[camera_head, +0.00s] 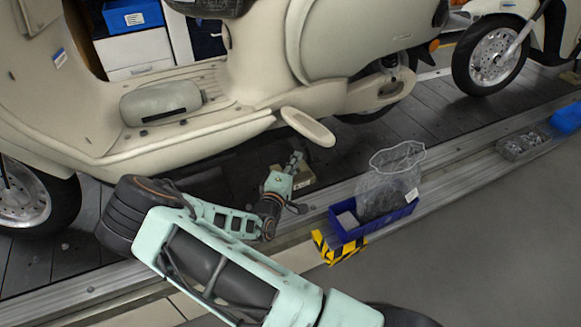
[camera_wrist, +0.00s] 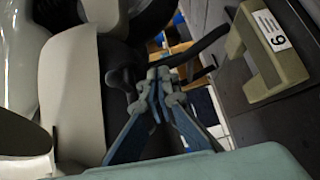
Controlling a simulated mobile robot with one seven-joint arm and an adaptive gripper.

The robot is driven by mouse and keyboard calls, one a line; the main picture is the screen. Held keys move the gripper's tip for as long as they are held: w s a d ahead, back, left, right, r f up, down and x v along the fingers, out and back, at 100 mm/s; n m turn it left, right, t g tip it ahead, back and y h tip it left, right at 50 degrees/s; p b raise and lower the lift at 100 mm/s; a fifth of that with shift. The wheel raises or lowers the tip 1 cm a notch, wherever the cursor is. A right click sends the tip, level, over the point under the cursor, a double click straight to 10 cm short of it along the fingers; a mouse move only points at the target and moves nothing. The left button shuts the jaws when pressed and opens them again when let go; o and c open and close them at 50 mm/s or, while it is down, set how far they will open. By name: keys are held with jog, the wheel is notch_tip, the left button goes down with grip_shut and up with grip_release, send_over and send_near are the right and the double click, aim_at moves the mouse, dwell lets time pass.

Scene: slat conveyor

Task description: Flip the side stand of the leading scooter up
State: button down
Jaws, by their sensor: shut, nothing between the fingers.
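The cream scooter (camera_head: 190,130) stands large across the head view, its front wheel (camera_head: 25,195) at the left. A second scooter (camera_head: 540,25) stands behind it at the right, so I take the large one as leading. My gripper (camera_head: 296,158) is low beside its underside, below the pale oval flap (camera_head: 308,126). In the wrist view my gripper (camera_wrist: 158,80) is shut and empty. A dark curved bar (camera_wrist: 200,48), possibly the side stand, shows just beyond the fingertips; I cannot tell whether they touch. The side stand is not clear in the head view.
A beige block (camera_wrist: 285,82) labelled 9 sits close by on the slats. A blue bin (camera_head: 375,225) with a clear bag, a grey tray (camera_head: 522,145) and another blue bin (camera_head: 567,117) line the conveyor edge.

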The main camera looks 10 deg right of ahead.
jog(key=shift+w+d+r+p, duration=0.1)
jog(key=shift+d+r+p, duration=0.1)
jog(key=shift+r, duration=0.45)
jog(key=shift+d+r+p, duration=0.2)
jog(key=shift+r, duration=0.45)
jog(key=shift+f, duration=0.1)
